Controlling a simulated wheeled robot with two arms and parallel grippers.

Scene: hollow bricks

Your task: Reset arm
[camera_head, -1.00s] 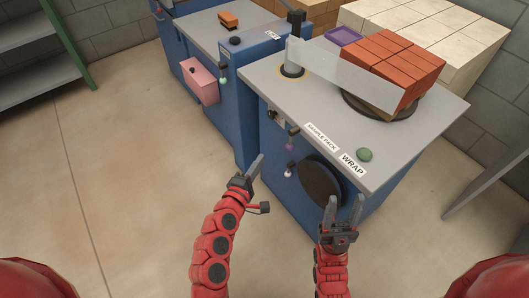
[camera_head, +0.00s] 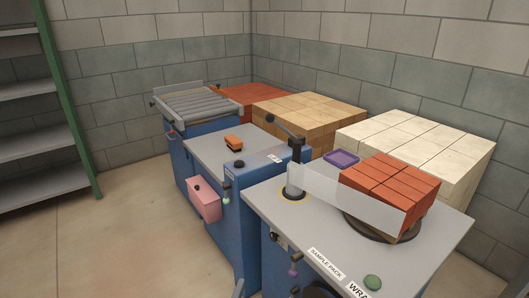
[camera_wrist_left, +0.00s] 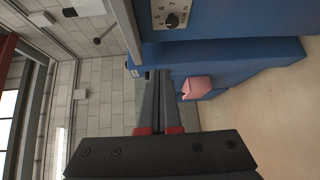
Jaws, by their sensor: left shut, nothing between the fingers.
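My left gripper (camera_wrist_left: 158,80) shows in the left wrist view, its two grey fingers together and empty. In the head view only the tip of my left gripper (camera_head: 239,288) shows at the bottom edge, in front of the blue cabinets. In the wrist view it points along a blue cabinet side (camera_wrist_left: 220,60), with a pink box (camera_wrist_left: 196,87) beyond the fingertips. My right gripper is not in either view.
The wrap table (camera_head: 270,205) carries red bricks (camera_head: 390,188) behind a clear film (camera_head: 335,200). Pale blocks (camera_head: 420,140) stand behind. Open floor (camera_head: 120,240) lies left, near a green-posted shelf (camera_head: 40,145).

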